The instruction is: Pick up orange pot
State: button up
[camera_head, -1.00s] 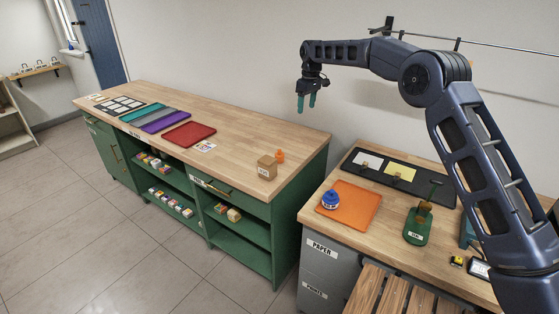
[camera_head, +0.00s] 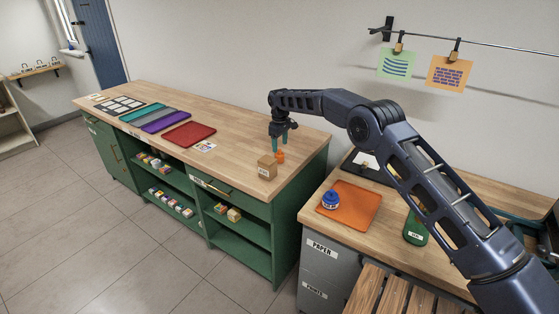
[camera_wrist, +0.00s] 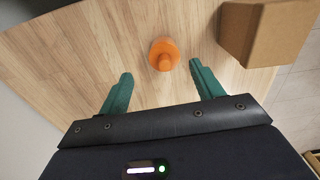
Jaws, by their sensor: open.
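The orange pot (camera_head: 280,157) stands upright on the wooden top of the green cabinet, near its right end. In the wrist view the orange pot (camera_wrist: 163,54) lies ahead of the fingertips, between the lines of the two fingers and nearer the right one. My gripper (camera_head: 280,148) is open and empty, with its green fingers pointing down just above the pot in the head view. In the wrist view the fingers of my gripper (camera_wrist: 158,72) are spread wide, and neither visibly touches the pot.
A small cardboard box (camera_head: 267,167) stands close beside the pot; it also shows in the wrist view (camera_wrist: 262,30). A red tray (camera_head: 188,134) lies further left on the wooden top (camera_head: 235,150). An orange mat with a blue jar (camera_head: 331,199) is on the right-hand desk.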

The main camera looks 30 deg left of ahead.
aim_at(279, 154)
jog(key=shift+s+d+f, duration=0.1)
jog(key=shift+s+f, duration=0.1)
jog(key=shift+f, duration=1.3)
jog(key=shift+s+f, duration=0.15)
jog(key=shift+f, duration=1.3)
jog(key=c, duration=1.2)
jog(key=shift+o, duration=0.2)
